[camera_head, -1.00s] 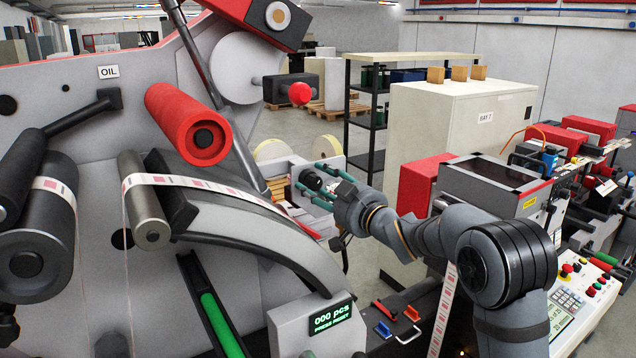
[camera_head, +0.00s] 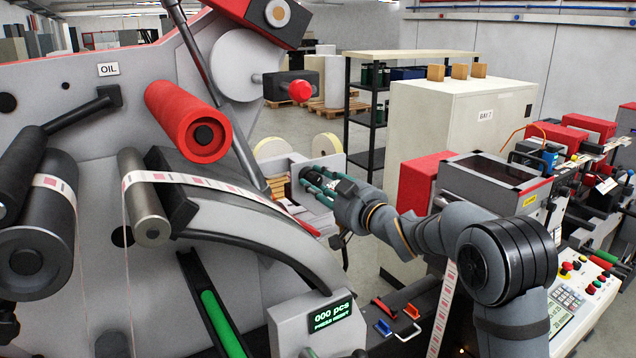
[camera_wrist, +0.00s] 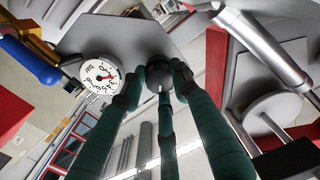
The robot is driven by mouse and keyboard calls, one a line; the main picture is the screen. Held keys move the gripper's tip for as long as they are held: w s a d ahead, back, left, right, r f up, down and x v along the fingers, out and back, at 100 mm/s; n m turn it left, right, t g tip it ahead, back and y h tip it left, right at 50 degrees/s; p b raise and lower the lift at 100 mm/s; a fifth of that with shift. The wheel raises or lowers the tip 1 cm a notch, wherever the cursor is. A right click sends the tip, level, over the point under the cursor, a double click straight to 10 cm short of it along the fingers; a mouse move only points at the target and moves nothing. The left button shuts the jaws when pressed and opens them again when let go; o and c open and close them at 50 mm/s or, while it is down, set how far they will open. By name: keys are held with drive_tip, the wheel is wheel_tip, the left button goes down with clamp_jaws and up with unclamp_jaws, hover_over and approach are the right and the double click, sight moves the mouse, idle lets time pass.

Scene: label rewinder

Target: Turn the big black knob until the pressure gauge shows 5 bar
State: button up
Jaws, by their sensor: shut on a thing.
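The big black knob (camera_wrist: 153,68) sits on a grey panel in the wrist view, between my green fingers. My gripper (camera_wrist: 156,82) is shut on it, with fingertips around its rim. In the head view my gripper (camera_head: 318,184) reaches the grey box beyond the curved guide, and its fingers mostly hide the knob. The pressure gauge (camera_wrist: 100,73) is a round white dial marked "bar", left of the knob in the wrist view. It has a red pointer, but the picture is too small and tilted for a sure reading.
A blue-handled part (camera_wrist: 30,60) lies left of the gauge in the wrist view. In the head view a red roller (camera_head: 187,122) and curved guide (camera_head: 250,228) stand left of my gripper. A beige cabinet (camera_head: 440,140) stands behind my arm.

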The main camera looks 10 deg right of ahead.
drive_tip(key=shift+r, duration=0.1)
drive_tip(key=shift+m+b, duration=0.8)
drive_tip(key=shift+m, duration=0.3)
drive_tip(key=m+b, duration=0.1)
drive_tip(key=m, duration=0.2)
drive_tip(key=shift+m, duration=0.3)
drive_tip(key=m, duration=0.3)
drive_tip(key=m+b, duration=0.1)
drive_tip(key=m, duration=0.2)
drive_tip(key=shift+d+r+t, duration=0.1)
drive_tip(key=shift+r+t, duration=0.1)
drive_tip(key=shift+t, duration=0.2)
drive_tip(key=o, duration=0.8)
drive_tip(key=shift+c, duration=0.2)
drive_tip(key=o, duration=0.4)
drive_tip(key=shift+f, duration=0.25)
